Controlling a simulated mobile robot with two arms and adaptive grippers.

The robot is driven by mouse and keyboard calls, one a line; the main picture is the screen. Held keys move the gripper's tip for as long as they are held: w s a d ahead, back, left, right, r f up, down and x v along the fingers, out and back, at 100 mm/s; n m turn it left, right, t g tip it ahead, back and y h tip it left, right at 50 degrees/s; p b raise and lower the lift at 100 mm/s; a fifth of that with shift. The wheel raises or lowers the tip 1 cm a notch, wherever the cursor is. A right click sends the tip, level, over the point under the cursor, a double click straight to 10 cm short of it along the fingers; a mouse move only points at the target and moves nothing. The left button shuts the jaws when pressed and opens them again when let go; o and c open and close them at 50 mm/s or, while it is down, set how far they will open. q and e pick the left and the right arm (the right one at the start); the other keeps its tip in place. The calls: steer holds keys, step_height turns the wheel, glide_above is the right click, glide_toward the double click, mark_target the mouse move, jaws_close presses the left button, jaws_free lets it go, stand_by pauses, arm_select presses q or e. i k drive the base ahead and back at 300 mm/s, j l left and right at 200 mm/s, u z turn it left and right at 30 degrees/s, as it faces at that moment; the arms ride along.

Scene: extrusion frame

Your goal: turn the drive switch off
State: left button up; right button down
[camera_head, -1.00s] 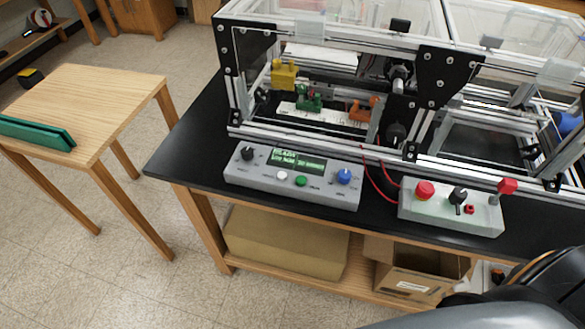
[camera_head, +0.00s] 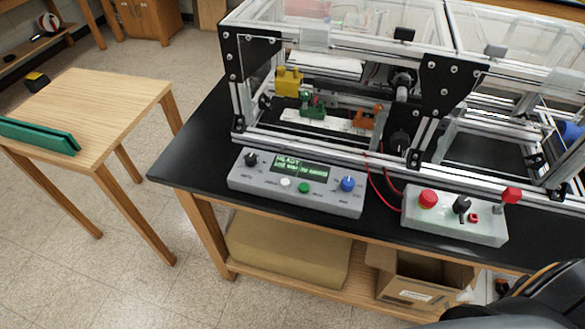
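A pale control box (camera_head: 455,232) sits on the black bench top in front of the machine, at the right. It carries a red mushroom button (camera_head: 428,199), a black rotary switch (camera_head: 462,204), a small red part (camera_head: 473,218) and a red-tipped lever (camera_head: 511,195) standing up at its right end. No label is readable, so I cannot tell which one is the drive switch. A grey panel (camera_head: 240,184) to the left has knobs, buttons and a lit green display (camera_head: 299,165) whose top line seems to read READY. Neither gripper is in view; dark parts of my arm fill the lower right corner.
The aluminium extrusion frame (camera_head: 340,158) with clear covers stands right behind the controls. Red wires (camera_head: 378,190) loop between panel and control box. A cardboard box (camera_head: 420,280) sits on the shelf below. A wooden table (camera_head: 95,95) with a green object stands left.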

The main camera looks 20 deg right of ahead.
mark_target(462, 204)
steer(key=z, duration=1.9)
